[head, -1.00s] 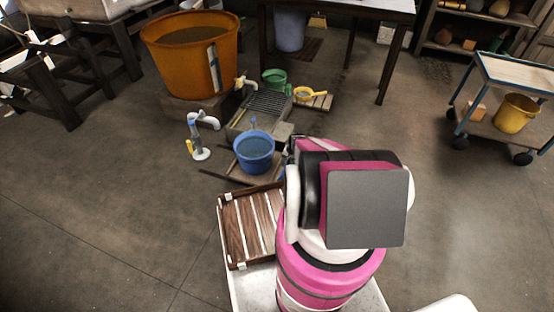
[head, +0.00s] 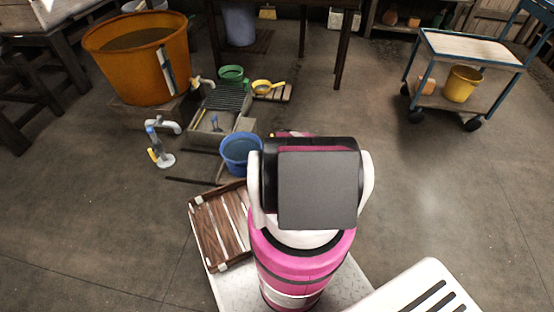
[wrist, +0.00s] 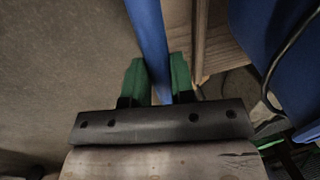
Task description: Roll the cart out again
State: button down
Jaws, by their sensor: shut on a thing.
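The low wooden cart (head: 230,178) shows beside my arm in the head view, with the blue bucket (head: 240,153) of liquid on it. My arm hides most of its right part and my gripper there. In the wrist view my gripper (wrist: 157,68) has its green fingers shut on a blue bar, which seems to be the cart's handle (wrist: 147,30). A wooden surface (wrist: 218,50) and a large blue rounded side (wrist: 262,35), likely the bucket, lie to the right of the bar. Dark rails (head: 190,182) lie on the floor left of the cart.
An orange tub (head: 137,60) with a tap stands at upper left, near a grated basin (head: 225,100). A white stand pipe (head: 162,145) is left of the rails. A blue-framed trolley (head: 470,48) with a yellow bucket stands at upper right. Floor right of my arm is clear.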

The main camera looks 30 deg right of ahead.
jog(key=shift+s+d, duration=0.15)
jog(key=shift+d, duration=0.1)
jog(key=c, duration=1)
grip_release()
jog(key=r, duration=0.3)
jog(key=s+d+r, duration=0.1)
jog(key=r, duration=0.6)
jog(key=shift+s+d+r, duration=0.15)
jog(key=shift+d+r, duration=0.2)
